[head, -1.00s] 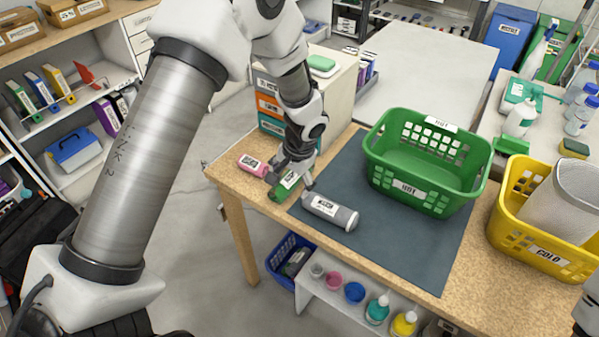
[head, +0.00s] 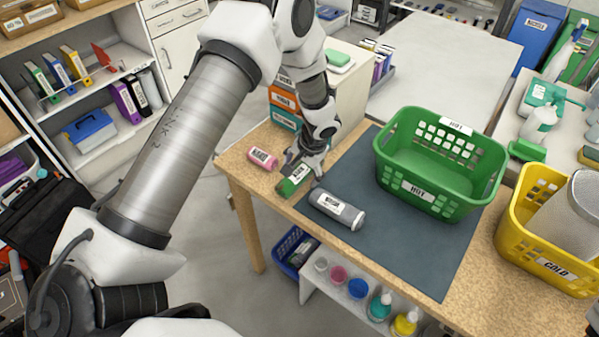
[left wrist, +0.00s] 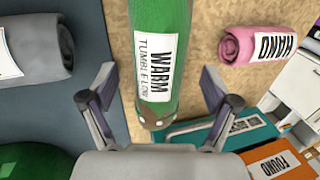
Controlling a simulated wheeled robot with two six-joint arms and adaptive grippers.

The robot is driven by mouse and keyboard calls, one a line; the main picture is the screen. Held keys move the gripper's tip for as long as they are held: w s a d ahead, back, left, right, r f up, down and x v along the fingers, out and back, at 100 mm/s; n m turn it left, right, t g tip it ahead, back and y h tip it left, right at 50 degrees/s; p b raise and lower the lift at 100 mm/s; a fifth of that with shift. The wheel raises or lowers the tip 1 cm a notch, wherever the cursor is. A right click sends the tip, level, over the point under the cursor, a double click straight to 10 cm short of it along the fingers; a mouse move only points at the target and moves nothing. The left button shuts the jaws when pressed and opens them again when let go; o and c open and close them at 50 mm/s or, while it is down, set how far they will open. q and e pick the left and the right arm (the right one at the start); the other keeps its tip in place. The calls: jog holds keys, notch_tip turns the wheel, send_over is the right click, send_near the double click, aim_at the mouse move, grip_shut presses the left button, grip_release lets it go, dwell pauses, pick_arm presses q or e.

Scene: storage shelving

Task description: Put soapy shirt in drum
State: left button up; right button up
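Three rolled cloths lie on the wooden table: a green one (head: 295,179) with a tag reading WARM, TUMBLE LOW in the left wrist view (left wrist: 167,70), a pink one (head: 263,159) tagged HAND, and a grey one (head: 338,209). Which one is the soapy shirt I cannot tell. My left gripper (head: 303,168) is open at the green roll's far end. In the left wrist view its fingers (left wrist: 155,88) are spread on either side of the roll, not closed on it. A silver perforated cylinder (head: 577,215), possibly the drum, sits in the yellow COLD basket (head: 520,238). My right gripper is not in view.
A green HOT basket (head: 425,197) stands empty on the dark mat (head: 400,250). Stacked labelled drawers (head: 284,100) stand close behind my left gripper. A low shelf with bottles and a blue crate (head: 290,250) are below the table's front edge.

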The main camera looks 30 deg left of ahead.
pick_arm(q)
jog(key=c, duration=1.3)
jog(key=shift+c, duration=0.2)
jog(key=shift+r, duration=0.15)
